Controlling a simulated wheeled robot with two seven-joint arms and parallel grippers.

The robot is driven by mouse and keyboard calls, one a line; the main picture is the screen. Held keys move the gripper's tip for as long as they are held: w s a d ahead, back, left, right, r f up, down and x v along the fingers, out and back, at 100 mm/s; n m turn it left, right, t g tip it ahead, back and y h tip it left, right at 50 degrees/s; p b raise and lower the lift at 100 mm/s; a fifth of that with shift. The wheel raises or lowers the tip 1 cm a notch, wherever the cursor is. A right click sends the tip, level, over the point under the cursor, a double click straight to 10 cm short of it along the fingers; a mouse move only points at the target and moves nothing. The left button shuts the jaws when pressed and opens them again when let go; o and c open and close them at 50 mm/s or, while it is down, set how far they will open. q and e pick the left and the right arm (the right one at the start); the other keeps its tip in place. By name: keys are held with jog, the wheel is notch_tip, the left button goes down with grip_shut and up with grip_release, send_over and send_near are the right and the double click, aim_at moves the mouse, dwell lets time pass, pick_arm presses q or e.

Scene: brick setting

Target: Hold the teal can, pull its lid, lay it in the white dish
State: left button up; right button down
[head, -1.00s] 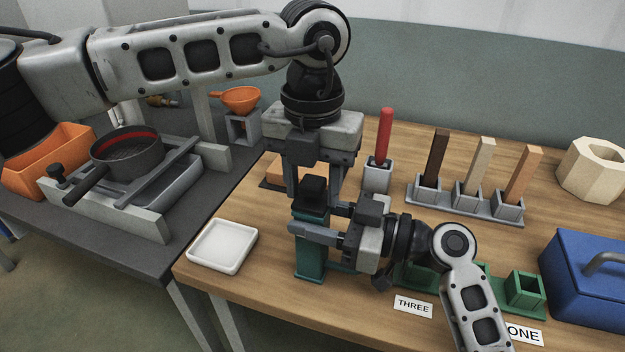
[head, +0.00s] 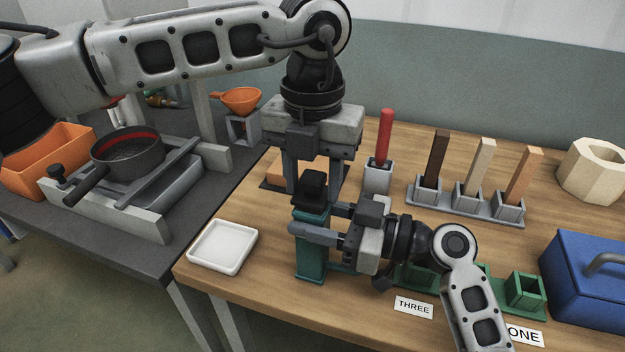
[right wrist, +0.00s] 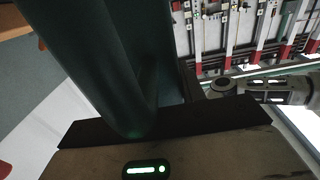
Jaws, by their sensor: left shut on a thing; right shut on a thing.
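The teal can (head: 311,264) stands upright near the table's front edge in the head view. My right gripper (head: 314,234) is shut on its body from the right side. The can fills much of the right wrist view (right wrist: 105,60), close against the gripper. The dark lid (head: 313,186) with a block-like knob is at the can's top. My left gripper (head: 312,178) points down from above and is shut on the lid. I cannot tell whether the lid is clear of the rim. The white dish (head: 222,247) lies empty to the left of the can.
A red rod in a grey holder (head: 377,178) and a rack of wooden bars (head: 465,204) stand behind. Green holders (head: 525,291) and a blue box (head: 590,280) are at the right. A grey bench with a pan (head: 127,152) is at the left.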

aim_at(313, 176)
pick_arm(q)
jog(key=shift+r, duration=0.7)
jog(key=shift+r, duration=0.1)
jog(key=shift+r, duration=1.9)
pick_arm(e)
jog(key=c, duration=0.8)
grip_release()
jog(key=shift+o, duration=0.2)
